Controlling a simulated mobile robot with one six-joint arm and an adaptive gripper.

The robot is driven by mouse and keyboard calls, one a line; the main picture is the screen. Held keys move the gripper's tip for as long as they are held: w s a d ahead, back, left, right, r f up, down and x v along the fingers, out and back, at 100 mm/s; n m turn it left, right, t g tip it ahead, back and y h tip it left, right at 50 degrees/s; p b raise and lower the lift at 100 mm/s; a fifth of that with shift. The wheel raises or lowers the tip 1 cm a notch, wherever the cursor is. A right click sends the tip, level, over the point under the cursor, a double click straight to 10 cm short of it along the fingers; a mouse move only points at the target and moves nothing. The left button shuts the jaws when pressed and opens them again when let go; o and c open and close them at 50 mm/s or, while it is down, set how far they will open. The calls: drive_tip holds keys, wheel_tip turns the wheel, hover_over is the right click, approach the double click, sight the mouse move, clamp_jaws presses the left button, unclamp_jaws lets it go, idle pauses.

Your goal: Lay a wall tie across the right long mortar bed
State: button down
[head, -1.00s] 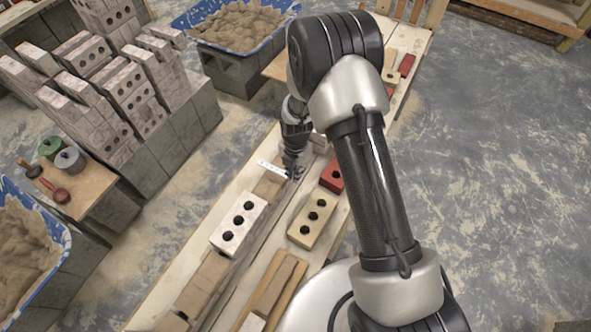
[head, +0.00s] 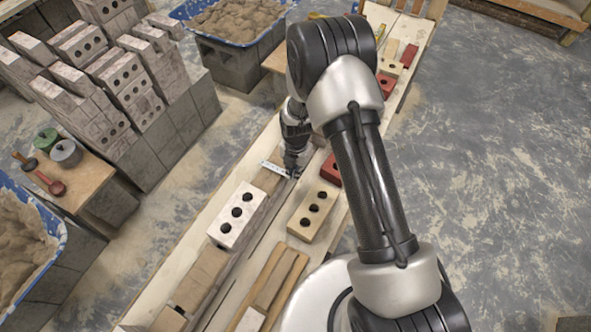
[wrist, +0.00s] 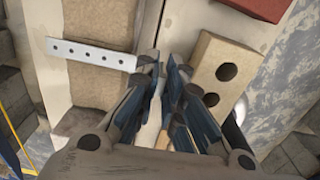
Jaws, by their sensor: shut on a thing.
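The wall tie (wrist: 92,54) is a pale flat metal strip with several holes. My gripper (wrist: 168,78) is shut on its right end. The strip reaches left from the fingers, crosswise over a brown mortar bed (wrist: 104,88). I cannot tell whether it touches the mortar. In the head view the tie (head: 271,167) shows beside my gripper (head: 292,168), above the bed (head: 264,181) beyond a pale holed brick (head: 238,212). My fingers hide the held end.
A tan holed brick (head: 313,213) stands close to the right of my gripper, with a red brick (head: 331,170) beyond it. Stacked bricks (head: 125,85) and blue mortar tubs (head: 62,236) lie to the left. Open floor lies right of the planks.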

drive_tip(key=shift+f, duration=0.2)
drive_tip(key=c, duration=1.6)
unclamp_jaws()
drive_tip(key=shift+c, duration=0.2)
wheel_tip(320, 180, up, 12)
drive_tip(key=shift+r, duration=0.1)
